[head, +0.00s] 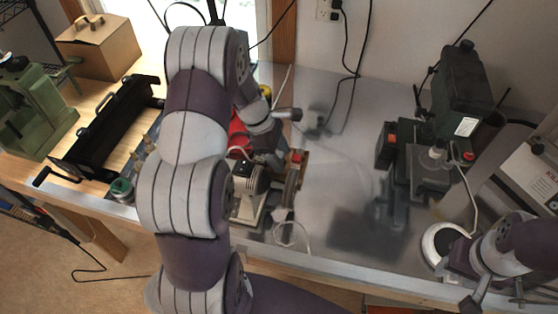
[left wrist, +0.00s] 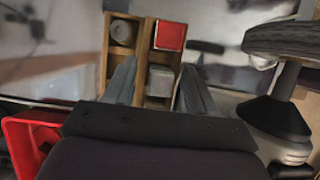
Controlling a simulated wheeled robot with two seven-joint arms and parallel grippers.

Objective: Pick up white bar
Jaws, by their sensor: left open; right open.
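In the left wrist view, a pale grey-white block (left wrist: 160,80) stands in a wooden holder (left wrist: 144,40). It may be the white bar; its lower part is hidden in the holder. My left gripper (left wrist: 158,68) is open, with one finger to each side of this block; whether they touch it I cannot tell. In the head view the holder (head: 303,164) is partly hidden by my left arm, and the block cannot be made out. My right gripper (head: 460,256) is at the lower right of the head view, far from the holder; its fingers are hard to make out.
A red block (left wrist: 170,35) sits in the holder beyond the pale block. A red bin (left wrist: 22,140) is left of my left gripper, and a bench grinder (head: 249,180) stands close by. A dark green machine (head: 462,90) stands at right. The metal top between is mostly clear.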

